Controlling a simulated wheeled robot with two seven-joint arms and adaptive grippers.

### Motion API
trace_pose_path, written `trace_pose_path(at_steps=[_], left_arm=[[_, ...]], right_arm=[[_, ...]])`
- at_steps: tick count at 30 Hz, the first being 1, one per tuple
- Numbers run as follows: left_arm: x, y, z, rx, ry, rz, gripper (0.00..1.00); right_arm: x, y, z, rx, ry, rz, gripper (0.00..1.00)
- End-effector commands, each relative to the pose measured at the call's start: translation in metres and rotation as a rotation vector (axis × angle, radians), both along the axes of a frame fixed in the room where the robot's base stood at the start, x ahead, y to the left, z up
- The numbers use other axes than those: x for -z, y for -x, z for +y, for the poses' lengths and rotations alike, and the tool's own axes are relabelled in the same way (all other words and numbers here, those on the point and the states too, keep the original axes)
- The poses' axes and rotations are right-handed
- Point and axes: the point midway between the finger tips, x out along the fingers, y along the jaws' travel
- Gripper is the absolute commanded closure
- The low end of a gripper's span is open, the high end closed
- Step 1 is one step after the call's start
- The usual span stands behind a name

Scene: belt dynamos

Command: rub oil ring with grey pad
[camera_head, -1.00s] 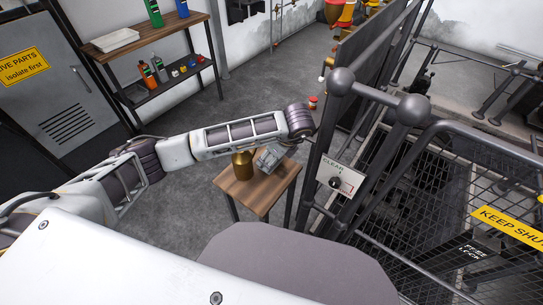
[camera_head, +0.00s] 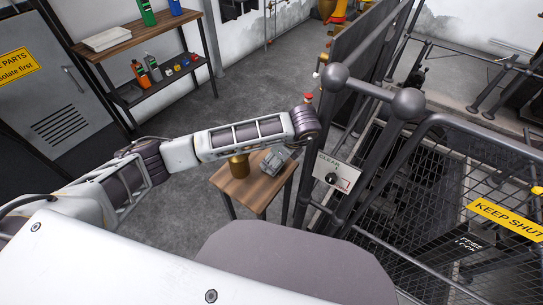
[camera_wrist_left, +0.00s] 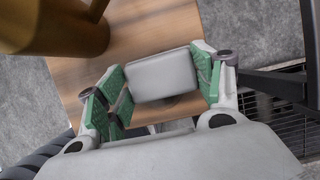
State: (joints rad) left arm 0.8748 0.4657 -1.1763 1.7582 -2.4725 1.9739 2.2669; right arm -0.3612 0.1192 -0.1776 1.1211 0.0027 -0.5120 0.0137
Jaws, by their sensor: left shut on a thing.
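My left gripper (camera_wrist_left: 160,86) is shut on a pale grey pad (camera_wrist_left: 162,74), with green finger linings on either side of it. In the head view the left gripper (camera_head: 276,159) is over the right part of a small wooden table (camera_head: 257,191). A dark round mark (camera_wrist_left: 172,101), perhaps the oil ring, shows on the wood by the pad's near edge; the pad and fingers hide part of it. I cannot tell whether the pad touches the wood. A brass-coloured pot (camera_head: 238,168) stands on the table left of the gripper. My right gripper is not in view.
A shelf (camera_head: 150,50) with bottles and a tray is at the back left. Floor between shelf and table is clear.

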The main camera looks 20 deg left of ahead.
Motion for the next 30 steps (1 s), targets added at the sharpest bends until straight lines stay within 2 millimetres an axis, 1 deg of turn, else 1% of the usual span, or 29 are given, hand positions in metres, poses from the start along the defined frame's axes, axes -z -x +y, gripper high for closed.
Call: trace_pose_path(at_steps=[5, 20, 30], left_arm=[[-0.001, 0.002, -0.007, 0.000, 0.000, -0.001, 0.52], [0.000, 0.004, -0.011, 0.001, 0.000, 0.000, 0.52], [0.001, 0.010, -0.027, 0.000, 0.000, -0.001, 0.52]], right_arm=[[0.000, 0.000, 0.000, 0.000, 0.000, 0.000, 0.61], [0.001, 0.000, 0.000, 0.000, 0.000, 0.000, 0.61], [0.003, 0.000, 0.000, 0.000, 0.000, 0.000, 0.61]])
